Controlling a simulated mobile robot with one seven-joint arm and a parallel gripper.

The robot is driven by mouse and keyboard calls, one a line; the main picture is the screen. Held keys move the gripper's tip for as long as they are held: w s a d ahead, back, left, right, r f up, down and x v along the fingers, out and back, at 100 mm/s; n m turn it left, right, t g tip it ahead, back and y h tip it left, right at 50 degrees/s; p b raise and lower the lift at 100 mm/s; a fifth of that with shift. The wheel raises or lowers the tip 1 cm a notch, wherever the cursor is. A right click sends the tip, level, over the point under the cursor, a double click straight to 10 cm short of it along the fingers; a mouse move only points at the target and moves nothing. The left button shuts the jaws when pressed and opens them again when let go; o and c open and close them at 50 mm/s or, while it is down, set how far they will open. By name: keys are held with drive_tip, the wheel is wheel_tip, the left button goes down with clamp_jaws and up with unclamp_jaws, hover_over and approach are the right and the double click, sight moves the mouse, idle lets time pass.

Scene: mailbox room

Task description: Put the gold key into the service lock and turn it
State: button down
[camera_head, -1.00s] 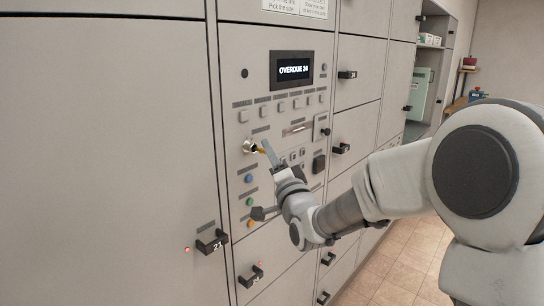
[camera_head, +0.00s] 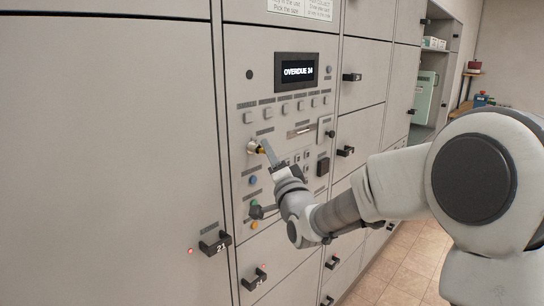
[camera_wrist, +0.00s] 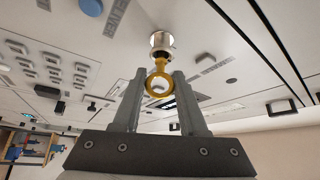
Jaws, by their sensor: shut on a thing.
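The service lock (camera_head: 252,147) is a round silver cylinder sticking out of the grey control panel. It shows at the top middle of the wrist view (camera_wrist: 161,42). My gripper (camera_head: 266,149) is shut on the gold key (camera_wrist: 158,84), with the key's ring-shaped bow between the fingertips (camera_wrist: 157,92). The key's shaft points at the lock and meets its face in the wrist view. Its tip is hidden, so I cannot tell how deep it sits. In the head view only a small gold bit of the key (camera_head: 261,151) shows.
The panel has a display (camera_head: 295,71) reading "OVERDUE 24", small buttons, a blue button (camera_head: 253,181) below the lock and a dark square (camera_head: 322,166) at right. Locker doors with black handles (camera_head: 214,242) surround it. The tiled floor (camera_head: 395,270) at right is clear.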

drive_tip(key=shift+w+a+b, duration=0.3)
drive_tip(key=shift+a+b, duration=0.05)
drive_tip(key=shift+b, duration=0.2)
idle(1.1)
drive_tip(key=shift+r+m+p, duration=0.15)
drive_tip(key=shift+m+p, duration=0.15)
drive_tip(key=shift+p, duration=0.05)
drive_tip(key=shift+m+g+h+p, duration=0.3)
drive_tip(key=shift+m+p, duration=0.2)
drive_tip(key=shift+m, duration=0.1)
